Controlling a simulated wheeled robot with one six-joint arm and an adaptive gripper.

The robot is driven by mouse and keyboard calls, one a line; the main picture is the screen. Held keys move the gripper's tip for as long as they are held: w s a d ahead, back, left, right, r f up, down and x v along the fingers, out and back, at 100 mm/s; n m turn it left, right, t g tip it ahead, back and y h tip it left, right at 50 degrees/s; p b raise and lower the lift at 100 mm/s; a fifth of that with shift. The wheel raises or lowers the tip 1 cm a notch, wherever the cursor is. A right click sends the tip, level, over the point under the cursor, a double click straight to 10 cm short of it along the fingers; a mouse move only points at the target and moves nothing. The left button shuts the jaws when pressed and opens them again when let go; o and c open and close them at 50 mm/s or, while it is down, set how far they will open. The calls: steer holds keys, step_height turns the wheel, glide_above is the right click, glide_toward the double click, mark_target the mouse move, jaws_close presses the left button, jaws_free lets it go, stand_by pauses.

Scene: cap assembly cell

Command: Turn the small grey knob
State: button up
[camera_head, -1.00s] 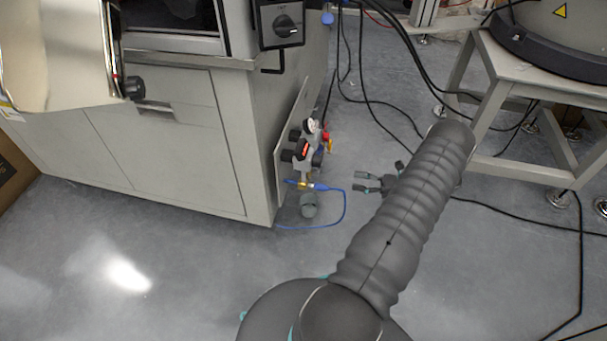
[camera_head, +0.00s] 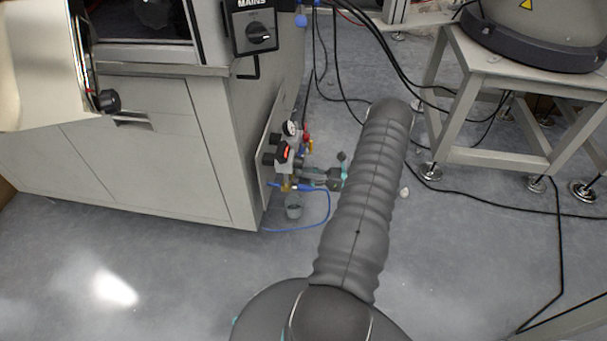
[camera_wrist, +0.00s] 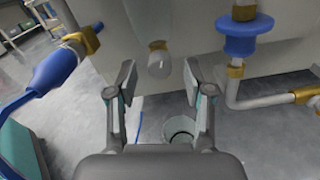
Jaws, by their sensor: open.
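A small grey knob (camera_wrist: 159,62) with a brass-coloured end shows in the wrist view, ahead of my gripper (camera_wrist: 158,82) and between the lines of its two fingers. The fingers are apart with nothing between them; I cannot tell how far the knob is from the tips. In the head view my gripper (camera_head: 308,178) is at the valve assembly (camera_head: 284,157) on the side of the grey cabinet. The knob cannot be made out there.
In the wrist view a blue fitting (camera_wrist: 62,68) is at left and a blue disc (camera_wrist: 245,36) with pipes at right. A small bucket (camera_head: 294,206) stands on the floor below, beside a blue hose (camera_head: 327,212). A metal stand (camera_head: 490,110) is at right.

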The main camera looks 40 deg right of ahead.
steer(key=shift+w+a, duration=0.4)
steer(key=shift+w, duration=0.1)
jaws_close()
steer(key=shift+f, duration=0.1)
steer(key=shift+n+b, duration=1.85)
steer(key=shift+n, duration=0.45)
steer(key=shift+w, duration=0.1)
